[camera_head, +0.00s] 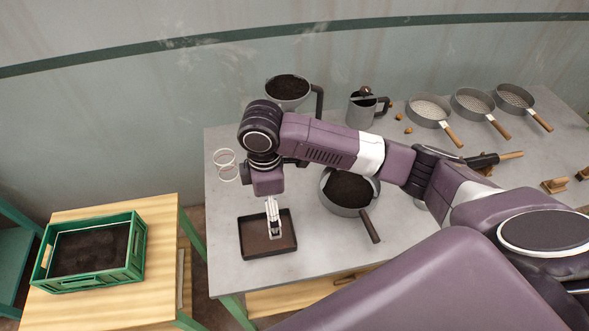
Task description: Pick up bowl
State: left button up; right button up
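My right gripper (272,223) hangs below the arm that comes in from the right. Its pale fingers point down over a shallow dark brown tray (245,240) on the grey table. The fingers look close together, but I cannot tell whether they are shut or hold anything. A rounded grey bowl-like vessel (290,103) with dark soil and a dark handle stands at the back of the table, behind my arm. A grey pan (345,209) with dark soil and a handle sits right of the gripper, partly covered by my arm. My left gripper is out of view.
Several sieve pans (430,110) with wooden handles line the back right. A grey jug (362,112) stands left of them. A green crate (140,250) of soil rests on a separate wooden table (100,312).

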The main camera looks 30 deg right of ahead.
aim_at(345, 194)
jog(key=z, duration=1.35)
